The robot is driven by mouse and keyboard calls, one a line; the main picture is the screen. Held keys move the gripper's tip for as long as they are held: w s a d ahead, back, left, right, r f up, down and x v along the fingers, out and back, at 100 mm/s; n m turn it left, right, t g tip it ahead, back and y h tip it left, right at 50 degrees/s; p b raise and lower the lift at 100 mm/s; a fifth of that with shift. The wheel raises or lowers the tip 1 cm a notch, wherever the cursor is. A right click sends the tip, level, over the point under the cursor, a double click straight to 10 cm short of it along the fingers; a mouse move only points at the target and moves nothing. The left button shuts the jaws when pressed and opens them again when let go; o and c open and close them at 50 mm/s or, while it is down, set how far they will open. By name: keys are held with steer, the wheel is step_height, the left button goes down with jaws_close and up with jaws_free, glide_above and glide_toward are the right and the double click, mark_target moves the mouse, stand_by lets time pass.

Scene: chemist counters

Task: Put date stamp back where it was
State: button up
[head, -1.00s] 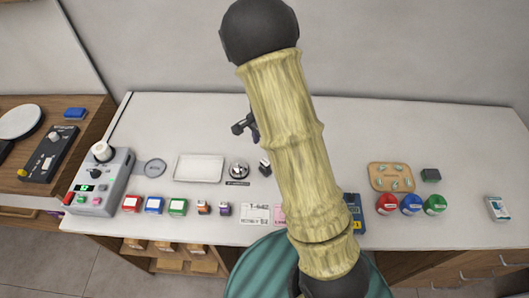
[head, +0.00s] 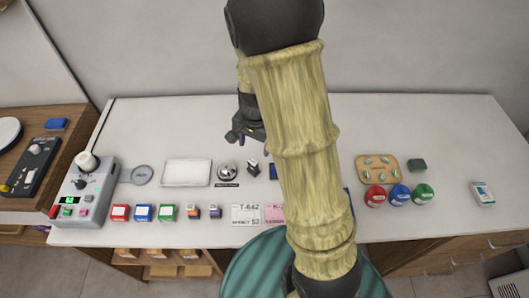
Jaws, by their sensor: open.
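My gripper (head: 247,134) is open and hangs over the back middle of the white counter (head: 440,120), partly covered by my arm. A small dark block with a pale face (head: 253,165) stands just right of the bell, below my gripper in the picture. It may be the date stamp, but it is too small to be sure. A dark block (head: 417,165) sits right of a tan board (head: 377,169). My arm hides part of the middle of the counter.
A grey machine (head: 83,192) stands at the left end. A white tray (head: 186,172) and a bell (head: 228,172) are mid-left. Small coloured blocks, including a red one (head: 120,213), and cards (head: 245,214) line the front. Round red, blue and green pots (head: 400,195) stand right. The back right is clear.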

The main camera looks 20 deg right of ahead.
steer(key=s+r+n+t, duration=0.2)
steer(key=s+r+n, duration=0.5)
steer(key=s+n, duration=0.2)
steer(key=shift+s+d+r, duration=0.15)
steer(key=shift+s, duration=0.65)
steer(key=shift+w, duration=0.1)
